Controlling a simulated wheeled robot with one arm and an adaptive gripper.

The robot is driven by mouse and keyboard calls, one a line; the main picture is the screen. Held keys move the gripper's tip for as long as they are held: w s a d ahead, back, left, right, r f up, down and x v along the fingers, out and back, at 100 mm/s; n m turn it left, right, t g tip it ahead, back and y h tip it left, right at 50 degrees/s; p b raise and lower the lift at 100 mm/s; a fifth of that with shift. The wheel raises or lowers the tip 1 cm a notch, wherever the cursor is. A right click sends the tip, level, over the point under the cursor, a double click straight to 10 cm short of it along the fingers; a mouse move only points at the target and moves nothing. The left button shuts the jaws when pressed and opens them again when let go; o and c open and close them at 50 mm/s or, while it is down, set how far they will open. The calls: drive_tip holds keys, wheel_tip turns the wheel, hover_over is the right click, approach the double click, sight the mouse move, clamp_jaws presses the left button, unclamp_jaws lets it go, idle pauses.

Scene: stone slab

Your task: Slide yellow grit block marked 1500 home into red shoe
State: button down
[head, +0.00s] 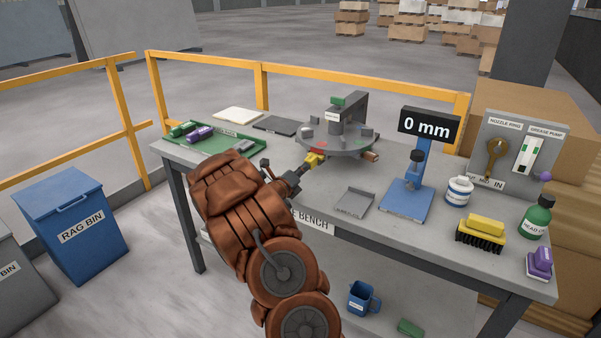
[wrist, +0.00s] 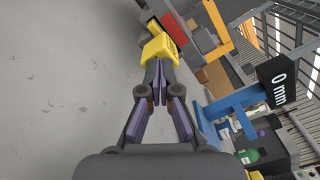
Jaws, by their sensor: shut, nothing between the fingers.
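The yellow block (head: 314,160) sits at the near rim of the round grey turntable (head: 352,150). In the wrist view the yellow block (wrist: 157,49) is directly ahead of my fingertips, and its marking is too small to read. A red piece (wrist: 175,29), which looks like the red shoe, lies just beyond the block. How far the block sits inside it cannot be told. My gripper (head: 298,172) is shut and empty, pointing at the block's near end; it also shows in the wrist view (wrist: 157,72). The tips are at or very near the block.
A green tray (head: 222,148) with green and purple blocks lies left. A blue stand (head: 405,198) with a "0 mm" display (head: 429,125) stands right of the turntable. A brush and bottles stand far right.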

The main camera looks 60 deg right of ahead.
drive_tip(key=shift+d+b, duration=0.55)
drive_tip(key=shift+d, duration=0.5)
drive_tip(key=shift+f, duration=0.1)
drive_tip(key=shift+a+f+b, duration=0.15)
drive_tip(key=shift+a+b, duration=0.6)
drive_tip(key=shift+b, duration=0.5)
drive_tip(key=shift+a+r+b, duration=0.2)
drive_tip(key=shift+a+b, duration=0.55)
drive_tip(key=shift+b, duration=0.1)
drive_tip(key=shift+a, duration=0.15)
drive_tip(key=a, duration=1.1)
drive_tip(key=shift+s+a, duration=0.3)
drive_tip(key=shift+a, duration=0.05)
